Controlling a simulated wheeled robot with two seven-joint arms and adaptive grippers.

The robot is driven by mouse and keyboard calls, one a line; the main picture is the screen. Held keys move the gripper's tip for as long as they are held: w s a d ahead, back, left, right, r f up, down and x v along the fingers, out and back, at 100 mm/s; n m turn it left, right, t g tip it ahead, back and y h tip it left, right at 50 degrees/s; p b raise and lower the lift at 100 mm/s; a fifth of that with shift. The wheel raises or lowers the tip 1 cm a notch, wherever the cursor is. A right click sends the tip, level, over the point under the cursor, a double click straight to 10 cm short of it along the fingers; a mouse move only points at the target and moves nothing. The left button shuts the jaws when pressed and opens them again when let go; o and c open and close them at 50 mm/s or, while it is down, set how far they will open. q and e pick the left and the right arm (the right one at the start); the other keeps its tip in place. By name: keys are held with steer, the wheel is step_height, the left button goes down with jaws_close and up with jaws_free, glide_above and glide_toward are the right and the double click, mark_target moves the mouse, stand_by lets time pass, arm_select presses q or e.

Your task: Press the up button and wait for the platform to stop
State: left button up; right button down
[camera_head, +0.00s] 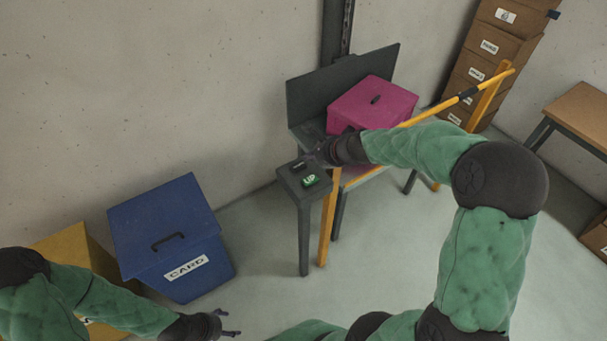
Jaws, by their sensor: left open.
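The green up button (310,180) sits on the top of a dark grey stand (304,231). My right gripper (306,161) is over the back edge of the stand top, close behind the button. I cannot tell whether it touches anything there, and its dark fingers are too small to read. The dark platform (310,131) has a tall back plate and carries a magenta box (370,101) with a black handle. My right arm hides part of the platform's front. My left gripper (232,324) is open and empty at the bottom, over the floor.
A blue bin labelled CARD (160,222) and a yellow bin (72,247) stand at the left. An orange barrier (470,94) runs beside the platform. Stacked brown boxes (490,47) and a wooden table (580,110) are at the right. Floor between the blue bin and stand is clear.

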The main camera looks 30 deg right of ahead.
mark_target(311, 181)
steer(key=shift+d+r, duration=0.15)
steer(key=shift+r, duration=0.2)
step_height(311, 181, down, 9)
steer(key=b, duration=0.8)
steer(key=shift+r, duration=0.1)
stand_by(1.3)
steer(key=shift+f+b, duration=0.4)
steer(key=shift+b, duration=0.15)
